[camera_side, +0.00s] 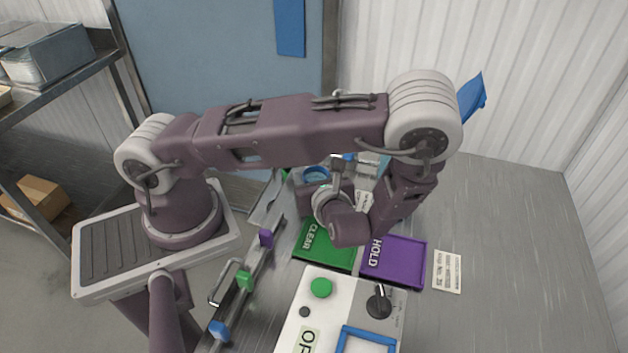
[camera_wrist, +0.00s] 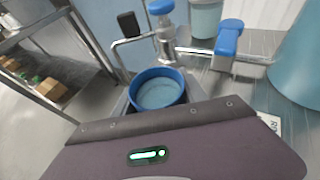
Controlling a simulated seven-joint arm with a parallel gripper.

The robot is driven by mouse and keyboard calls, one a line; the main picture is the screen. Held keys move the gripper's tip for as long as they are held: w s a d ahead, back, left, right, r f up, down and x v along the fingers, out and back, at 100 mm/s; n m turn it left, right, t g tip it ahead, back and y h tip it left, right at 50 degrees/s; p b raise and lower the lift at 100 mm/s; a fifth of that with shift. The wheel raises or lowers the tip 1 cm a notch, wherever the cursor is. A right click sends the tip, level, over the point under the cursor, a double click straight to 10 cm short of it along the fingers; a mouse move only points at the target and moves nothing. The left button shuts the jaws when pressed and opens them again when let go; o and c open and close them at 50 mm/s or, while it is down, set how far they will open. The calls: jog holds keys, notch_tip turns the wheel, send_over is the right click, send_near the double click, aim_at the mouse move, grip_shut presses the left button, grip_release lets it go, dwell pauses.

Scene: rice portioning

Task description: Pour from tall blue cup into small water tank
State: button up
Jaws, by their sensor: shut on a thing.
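My gripper (camera_side: 318,188) is shut on a round cup with a blue rim (camera_side: 317,173), which looks like the tall blue cup. In the wrist view the cup (camera_wrist: 158,91) is between the jaws, just past my gripper's body. Its open top faces the camera and its inside is pale blue; I cannot tell how full it is. Its lower part is hidden. A pale teal container (camera_wrist: 205,18) stands beyond it, and a larger teal vessel (camera_wrist: 298,65) is at the right edge. I cannot tell which is the small water tank.
A metal pipe with a blue-topped tap (camera_wrist: 163,25) and a blue-handled fitting (camera_wrist: 228,40) lie beyond the cup. A green CLEAR tray (camera_side: 325,250), a purple HOLD tray (camera_side: 400,262) and a white control panel (camera_side: 340,310) are in front. The bench's right side (camera_side: 510,240) is clear.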

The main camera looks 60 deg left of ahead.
notch_tip(320, 180, up, 10)
jog(key=shift+r, duration=0.1)
notch_tip(320, 180, up, 24)
jog(key=w+d+m+t+h, duration=0.25)
jog(key=w+d, duration=0.25)
jog(key=w, duration=0.5)
jog(key=w+d+m+t+h, duration=0.1)
jog(key=w+d+m+t, duration=0.25)
jog(key=w, duration=0.55)
jog(key=w+d+m+t+h, duration=0.25)
jog(key=w+d, duration=0.35)
jog(key=w, duration=0.4)
jog(key=shift+m, duration=0.25)
notch_tip(320, 180, down, 5)
jog(key=shift+w+f, duration=0.15)
jog(key=shift+f, duration=0.05)
jog(key=shift+a, duration=0.1)
jog(key=shift+s+a+f+n+t+h, duration=0.3)
jog(key=shift+s+a+f+n, duration=0.1)
jog(key=shift+n, duration=0.2)
jog(key=shift+s+a+r+n+t, duration=0.25)
jog(key=shift+a+n, duration=0.15)
jog(key=shift+n, duration=0.1)
